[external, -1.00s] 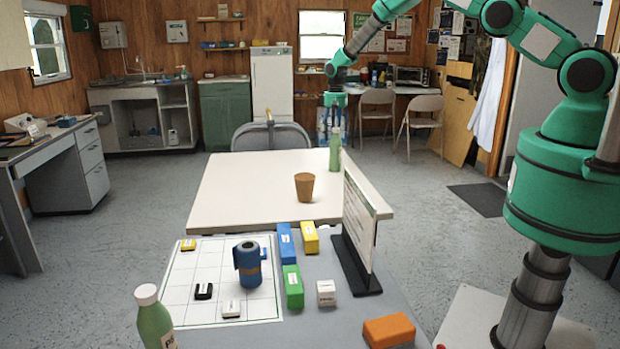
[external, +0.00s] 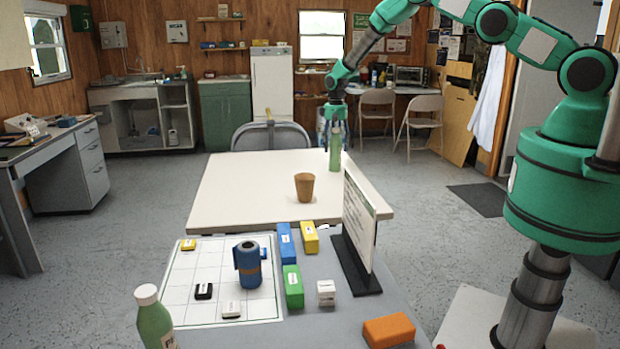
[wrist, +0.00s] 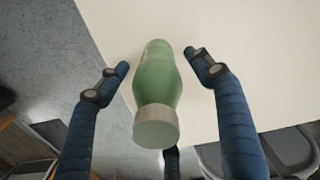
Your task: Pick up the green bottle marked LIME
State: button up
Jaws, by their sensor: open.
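A green bottle (external: 335,158) with a pale cap stands upright near the far right edge of the cream table. No marking on it is readable. In the wrist view the same bottle (wrist: 157,85) sits between the fingers of my open gripper (wrist: 157,62), with a gap on both sides. In the external view my gripper (external: 334,138) is over the bottle, its fingers coming down around the upper part. A second green bottle (external: 154,322) with a white cap stands at the front left; its label is partly cut off and cannot be read fully.
A brown cup (external: 304,187) stands on the cream table (external: 240,190), nearer the front. An upright board (external: 358,222) stands on the grey front table. A gridded sheet (external: 180,292), a blue holder (external: 248,265) and several coloured blocks lie there too. A chair (external: 271,136) is behind the cream table.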

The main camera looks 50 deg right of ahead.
aim_at(335, 137)
jog(key=shift+c, duration=0.5)
jog(key=c, duration=1)
jog(key=shift+r, duration=0.15)
jog(key=shift+c, duration=0.2)
jog(key=shift+r, duration=0.7)
jog(key=shift+w+r, duration=0.1)
jog(key=shift+r, duration=0.85)
jog(key=s+a+r, duration=0.1)
jog(key=s+a, duration=0.1)
jog(key=s, duration=1.4)
jog(key=shift+a+r+b, duration=0.2)
jog(key=shift+a+b, duration=0.1)
jog(key=shift+a, duration=0.05)
